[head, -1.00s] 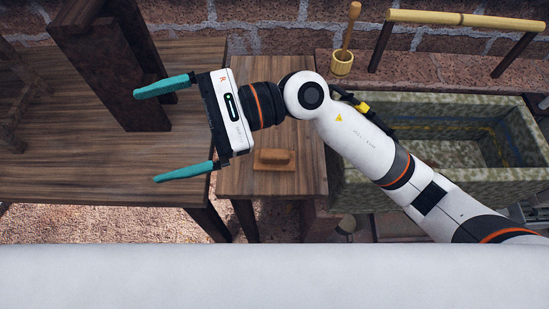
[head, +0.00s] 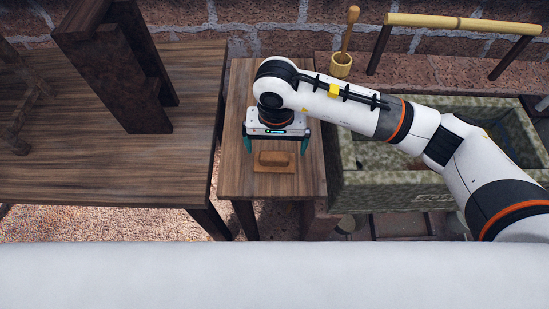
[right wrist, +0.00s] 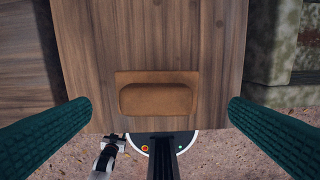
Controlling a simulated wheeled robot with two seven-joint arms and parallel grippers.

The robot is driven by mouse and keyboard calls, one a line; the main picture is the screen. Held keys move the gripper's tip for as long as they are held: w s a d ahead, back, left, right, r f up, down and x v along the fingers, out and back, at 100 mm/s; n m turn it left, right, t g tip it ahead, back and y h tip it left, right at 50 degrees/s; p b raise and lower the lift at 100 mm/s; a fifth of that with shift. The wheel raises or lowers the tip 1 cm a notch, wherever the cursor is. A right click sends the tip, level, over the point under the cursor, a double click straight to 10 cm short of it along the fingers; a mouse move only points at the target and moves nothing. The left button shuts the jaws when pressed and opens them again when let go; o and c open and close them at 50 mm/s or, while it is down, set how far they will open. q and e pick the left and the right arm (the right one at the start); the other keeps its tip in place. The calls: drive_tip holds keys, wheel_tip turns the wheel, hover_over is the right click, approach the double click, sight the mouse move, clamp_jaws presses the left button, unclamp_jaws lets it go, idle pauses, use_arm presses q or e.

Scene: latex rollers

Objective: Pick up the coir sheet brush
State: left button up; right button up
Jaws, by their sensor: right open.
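The coir sheet brush (head: 274,161) is a brown block with a raised rounded grip on a flat base. It lies on the small wooden table near its front edge. My right gripper (head: 276,146) is above the table, pointing down, with its green fingers apart and nothing between them. In the right wrist view the brush (right wrist: 157,95) lies centred below, between and beyond the two fingertips (right wrist: 160,108). The gripper is not touching it. My left gripper does not show in the head view.
The small table (head: 240,180) is otherwise bare. A larger wooden table (head: 80,185) with a dark wooden frame (head: 125,70) stands to the left. A mossy stone trough (head: 390,190) is to the right.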

sight(274, 155)
drive_tip(key=shift+s+a+f+p, duration=0.1)
drive_tip(key=shift+f+p, duration=0.4)
drive_tip(key=shift+f, duration=1)
drive_tip(key=shift+a+f+p, duration=0.1)
drive_tip(key=shift+f+p, duration=0.4)
drive_tip(key=shift+f, duration=1)
drive_tip(key=c, duration=0.7)
wheel_tip(274, 155, up, 9)
drive_tip(key=shift+f+b, duration=0.1)
drive_tip(key=shift+b, duration=0.95)
drive_tip(key=shift+c, duration=0.2)
drive_tip(key=shift+r, duration=0.7)
